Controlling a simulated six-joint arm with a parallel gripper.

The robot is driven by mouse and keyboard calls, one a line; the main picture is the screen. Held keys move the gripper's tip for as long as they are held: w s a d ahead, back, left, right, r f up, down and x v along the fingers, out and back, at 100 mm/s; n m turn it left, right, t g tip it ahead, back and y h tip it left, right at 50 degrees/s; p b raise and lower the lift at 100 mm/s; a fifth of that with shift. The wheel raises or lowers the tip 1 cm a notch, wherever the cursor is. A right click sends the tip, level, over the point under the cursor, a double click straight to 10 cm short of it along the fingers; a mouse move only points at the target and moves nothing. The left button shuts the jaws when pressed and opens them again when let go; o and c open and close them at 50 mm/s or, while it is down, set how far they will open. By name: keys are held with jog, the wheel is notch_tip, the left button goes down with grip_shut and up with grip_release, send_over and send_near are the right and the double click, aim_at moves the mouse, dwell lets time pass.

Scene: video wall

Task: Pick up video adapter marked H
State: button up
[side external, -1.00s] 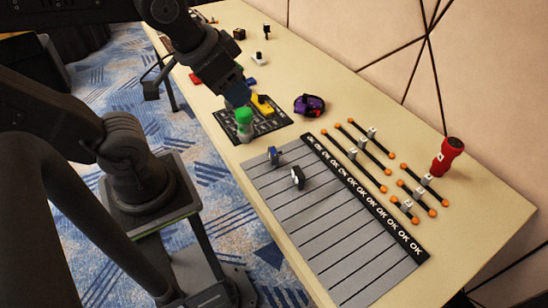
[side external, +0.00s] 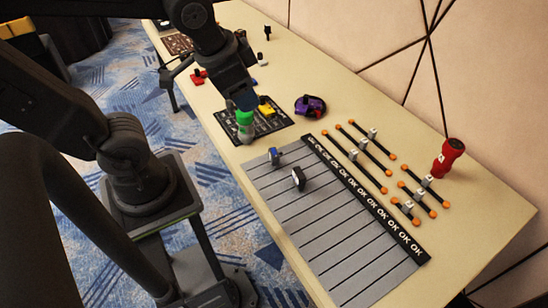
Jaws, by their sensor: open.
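No letter H can be read on any adapter at this size, so I cannot tell which one is marked H. A yellow block-shaped piece (side external: 266,108) lies on a black printed mat (side external: 272,123). A green-topped upright piece (side external: 245,122) stands on the mat to its left. A blue piece (side external: 275,157) and a black-and-white piece (side external: 298,179) sit on the grey striped board. My gripper (side external: 246,102) is open and points down just above the green-topped and yellow pieces. Its fingertips partly cover that area.
A black strip with repeated OK marks (side external: 365,195) edges the grey board (side external: 345,265). Several orange-ended rods (side external: 372,146) lie beyond it. A red torch-shaped object (side external: 447,158) stands near the wall. A purple-and-black object (side external: 310,106) lies behind the mat. The table's front right is clear.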

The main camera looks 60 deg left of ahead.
jog(key=w+a+f+m+g+y, duration=0.2)
jog(key=w+a+f+m+g, duration=0.1)
jog(key=w+f+m, duration=0.5)
jog(key=m+g+y, duration=0.1)
jog(key=m+y, duration=0.1)
jog(key=m, duration=0.8)
send_near(274, 152)
jog(key=shift+h, duration=0.3)
jog(key=x, duration=1.2)
jog(key=shift+a+r, duration=0.15)
jog(key=shift+a, duration=0.15)
jog(key=c, duration=1)
